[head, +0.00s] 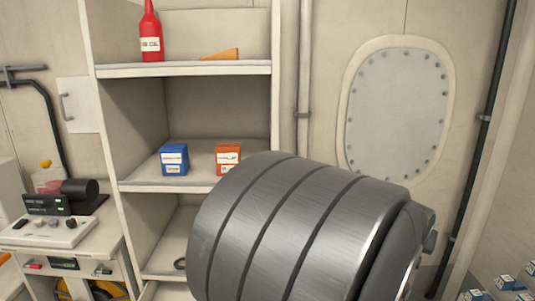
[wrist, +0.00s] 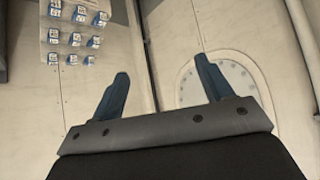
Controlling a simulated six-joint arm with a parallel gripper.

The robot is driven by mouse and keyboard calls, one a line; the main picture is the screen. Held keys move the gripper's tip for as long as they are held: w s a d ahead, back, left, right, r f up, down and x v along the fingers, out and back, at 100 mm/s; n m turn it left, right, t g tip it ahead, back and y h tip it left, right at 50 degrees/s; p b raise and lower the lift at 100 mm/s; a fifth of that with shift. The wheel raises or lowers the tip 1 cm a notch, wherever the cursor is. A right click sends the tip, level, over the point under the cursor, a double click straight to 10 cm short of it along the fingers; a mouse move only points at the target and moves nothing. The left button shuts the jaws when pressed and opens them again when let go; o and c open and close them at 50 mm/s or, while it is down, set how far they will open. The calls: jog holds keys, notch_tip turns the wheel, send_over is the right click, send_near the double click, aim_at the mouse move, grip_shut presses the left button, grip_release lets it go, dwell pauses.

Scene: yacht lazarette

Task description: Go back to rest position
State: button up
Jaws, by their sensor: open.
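In the wrist view my gripper (wrist: 162,88) shows two blue-grey fingers spread wide apart. It is open, with nothing between the fingers. Behind it are the pale wall and the round-cornered hatch panel (wrist: 234,80). In the head view a large grey cylindrical part of my arm fills the lower middle and right. My gripper is not visible in that view. The arm part hides the lower right of the shelf unit (head: 187,70).
The shelf holds a red bottle (head: 151,35), an orange wedge (head: 222,54), a blue box (head: 174,159) and an orange box (head: 228,155). A bench with a device (head: 55,203) stands at left. A dark pipe (head: 488,110) runs down the wall.

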jog(key=shift+s+d+m, duration=0.3)
jog(key=shift+s+d, duration=0.05)
jog(key=shift+d, duration=0.35)
dwell(1.1)
